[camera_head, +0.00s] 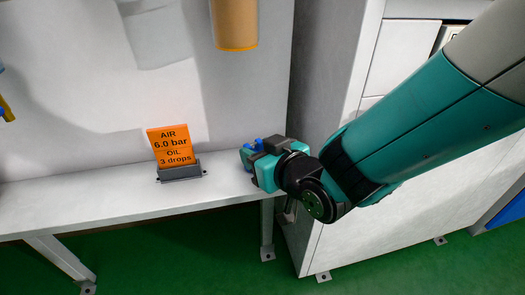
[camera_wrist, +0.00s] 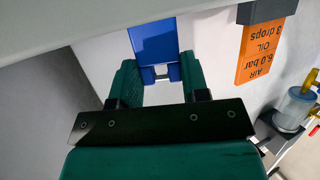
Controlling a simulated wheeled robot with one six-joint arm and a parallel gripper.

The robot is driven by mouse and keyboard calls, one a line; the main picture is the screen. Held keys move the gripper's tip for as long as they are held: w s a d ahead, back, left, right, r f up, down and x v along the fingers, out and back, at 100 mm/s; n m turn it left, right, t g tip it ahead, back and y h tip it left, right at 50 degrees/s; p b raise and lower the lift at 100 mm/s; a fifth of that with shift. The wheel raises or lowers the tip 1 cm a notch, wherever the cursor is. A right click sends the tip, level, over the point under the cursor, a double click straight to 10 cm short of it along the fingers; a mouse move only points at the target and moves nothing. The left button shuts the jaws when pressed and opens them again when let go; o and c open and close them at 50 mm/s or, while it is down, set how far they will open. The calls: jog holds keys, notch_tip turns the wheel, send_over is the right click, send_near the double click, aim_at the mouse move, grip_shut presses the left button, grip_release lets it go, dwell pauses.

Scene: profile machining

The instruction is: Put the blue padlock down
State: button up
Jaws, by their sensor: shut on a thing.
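The blue padlock (camera_wrist: 153,42) is in front of my gripper (camera_wrist: 158,75) in the wrist view, with its lower part between the two green fingers. The fingers are shut on it. In the head view, small blue parts of the padlock (camera_head: 258,143) show at my gripper (camera_head: 250,156), at the right end of the white shelf (camera_head: 110,196). The rest of it is hidden by the gripper. I cannot tell whether the padlock touches the shelf.
An orange sign (camera_head: 171,146) in a grey holder (camera_head: 180,172) stands on the shelf, left of my gripper. An orange cylinder (camera_head: 235,25) hangs above. A grey cabinet (camera_head: 340,130) stands close on the right. The shelf left of the sign is clear.

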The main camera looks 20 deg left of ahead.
jog(key=shift+f, duration=0.15)
jog(key=o, duration=1.2)
jog(key=shift+d+r, duration=0.1)
jog(key=shift+r, duration=0.15)
jog(key=b+v, duration=0.3)
jog(key=v, duration=0.8)
jog(key=shift+s+d+b, duration=0.25)
jog(key=shift+d+b, duration=0.05)
jog(key=shift+b, duration=0.1)
